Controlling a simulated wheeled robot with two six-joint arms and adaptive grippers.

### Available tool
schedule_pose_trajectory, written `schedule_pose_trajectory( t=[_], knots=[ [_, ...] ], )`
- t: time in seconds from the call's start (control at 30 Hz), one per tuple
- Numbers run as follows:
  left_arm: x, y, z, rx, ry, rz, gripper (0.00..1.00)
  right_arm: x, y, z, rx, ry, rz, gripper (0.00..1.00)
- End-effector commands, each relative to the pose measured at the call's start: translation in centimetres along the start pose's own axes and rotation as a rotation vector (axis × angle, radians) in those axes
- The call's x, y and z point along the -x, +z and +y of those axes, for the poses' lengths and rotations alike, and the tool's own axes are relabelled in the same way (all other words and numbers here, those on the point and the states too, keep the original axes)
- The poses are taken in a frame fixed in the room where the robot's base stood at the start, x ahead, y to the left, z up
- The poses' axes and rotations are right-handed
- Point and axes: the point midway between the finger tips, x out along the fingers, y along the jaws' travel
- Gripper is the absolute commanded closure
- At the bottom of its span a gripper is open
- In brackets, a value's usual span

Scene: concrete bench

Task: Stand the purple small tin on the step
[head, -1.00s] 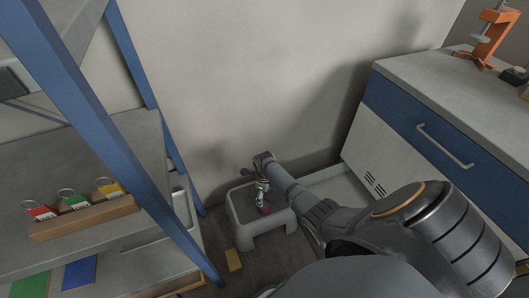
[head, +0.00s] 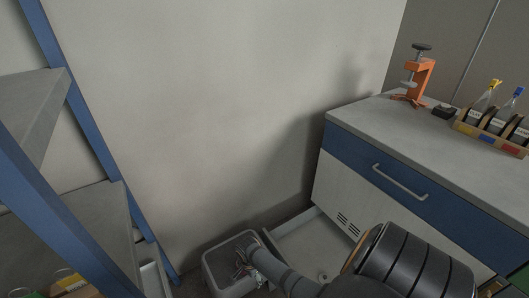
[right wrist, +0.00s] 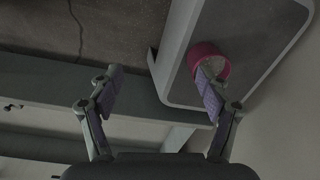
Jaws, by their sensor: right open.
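The purple small tin (right wrist: 209,58), pinkish-purple and round, is on the grey top of the step (right wrist: 262,28) in the right wrist view, near the step's edge. The step, a pale stool, also shows at the bottom of the head view (head: 208,266), partly cut off by the frame. My right gripper (right wrist: 160,78) is open and empty between its fingers. Its right-hand fingertip overlaps the tin in that view; I cannot tell whether they touch. In the head view my right gripper (head: 240,271) is over the step, and the tin cannot be made out there. My left gripper is not in view.
A blue-framed shelf rack (head: 75,115) stands left of the step. A blue and white drawer cabinet (head: 370,165) stands at right, with an orange clamp (head: 418,82) and a bottle crate (head: 490,132) on top. A plain wall (head: 225,110) is behind.

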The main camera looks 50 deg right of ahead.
Motion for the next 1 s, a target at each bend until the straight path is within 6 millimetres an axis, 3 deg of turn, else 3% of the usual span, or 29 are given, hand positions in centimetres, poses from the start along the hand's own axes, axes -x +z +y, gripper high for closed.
schedule_pose_trajectory(
  t=[0.03,0.2,0.3,0.4,0.53,1.0],
  knots=[
    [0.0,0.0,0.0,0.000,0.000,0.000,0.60,-0.6,0.7,2.4,0.212,-0.006,0.003,0.23],
    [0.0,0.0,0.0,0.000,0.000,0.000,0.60,-1.0,2.7,8.8,0.949,-0.041,0.029,0.23],
    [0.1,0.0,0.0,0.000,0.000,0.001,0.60,-0.7,3.5,11.4,1.271,-0.053,0.050,0.23],
    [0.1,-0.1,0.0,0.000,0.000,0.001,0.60,-0.4,3.9,13.0,1.478,-0.059,0.067,0.23],
    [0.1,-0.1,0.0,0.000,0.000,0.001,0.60,-0.1,4.1,13.6,1.589,-0.062,0.079,0.23],
    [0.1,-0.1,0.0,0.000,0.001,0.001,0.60,-0.2,4.1,13.7,1.595,-0.061,0.078,0.23]
  ],
)
